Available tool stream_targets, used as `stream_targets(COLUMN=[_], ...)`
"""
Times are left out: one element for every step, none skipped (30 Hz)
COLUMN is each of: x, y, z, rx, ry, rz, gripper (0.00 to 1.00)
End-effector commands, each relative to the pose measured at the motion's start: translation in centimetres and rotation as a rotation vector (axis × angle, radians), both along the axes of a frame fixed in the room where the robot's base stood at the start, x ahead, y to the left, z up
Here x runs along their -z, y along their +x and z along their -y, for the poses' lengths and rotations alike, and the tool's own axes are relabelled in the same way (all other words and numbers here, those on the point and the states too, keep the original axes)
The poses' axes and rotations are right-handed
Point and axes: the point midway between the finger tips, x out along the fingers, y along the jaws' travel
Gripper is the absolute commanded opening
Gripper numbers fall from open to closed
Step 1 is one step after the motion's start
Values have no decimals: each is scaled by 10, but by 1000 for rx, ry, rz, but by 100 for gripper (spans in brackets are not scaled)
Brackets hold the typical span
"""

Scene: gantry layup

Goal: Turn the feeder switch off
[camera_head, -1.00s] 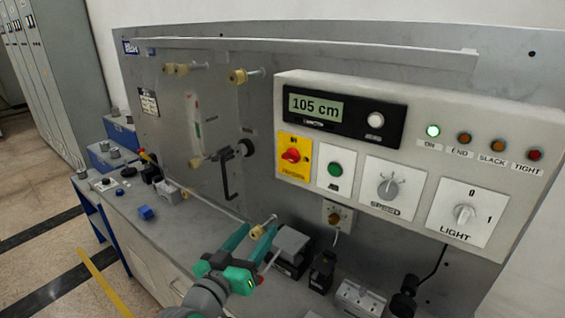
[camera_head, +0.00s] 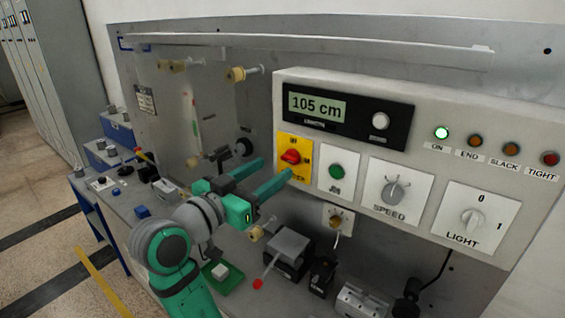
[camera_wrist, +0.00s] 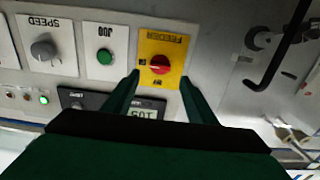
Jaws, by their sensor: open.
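The feeder switch is a red rotary knob (camera_head: 290,157) on a yellow plate (camera_head: 306,145) at the left end of the control panel. In the wrist view the red knob (camera_wrist: 160,64) shows upside down, with the yellow plate around it. My gripper (camera_head: 273,173) is open, with its teal fingers pointing at the plate from the lower left. In the wrist view its fingertips (camera_wrist: 158,78) lie on either side of the knob, apart from it. I cannot tell how far the tips are from the panel face. The green ON lamp (camera_head: 441,132) is lit.
Right of the switch are the green JOG button (camera_head: 337,171), SPEED dial (camera_head: 393,192) and LIGHT knob (camera_head: 472,222). The display (camera_head: 318,107) above reads 105 cm. A black crank handle (camera_wrist: 280,55) is beside the switch. Boxes (camera_head: 288,250) stand on the bench below.

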Motion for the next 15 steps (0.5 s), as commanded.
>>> stream_targets(x=[0,0,0,0,0,0,0,0,0,0,0,0,0,0,0], y=[8,12,17,21,24,29,31,34,37,39,40,42,43,43,44], z=[7,10,14,16,19,22,25,27,29,30,31,32,33,33,33], rx=[4,4,3,4,4,4,4,4,4,4,4,3,3,3,2], ry=[-1,-2,-2,-1,-1,-1,-1,-1,-1,-1,-1,0,0,0,0], rz=[-2,-1,-1,-2,-2,-1,0,0,-1,-1,-1,0,0,0,0], gripper=[52,52,52,52,52,52,52,52,52,52,52,52,52,52,52])
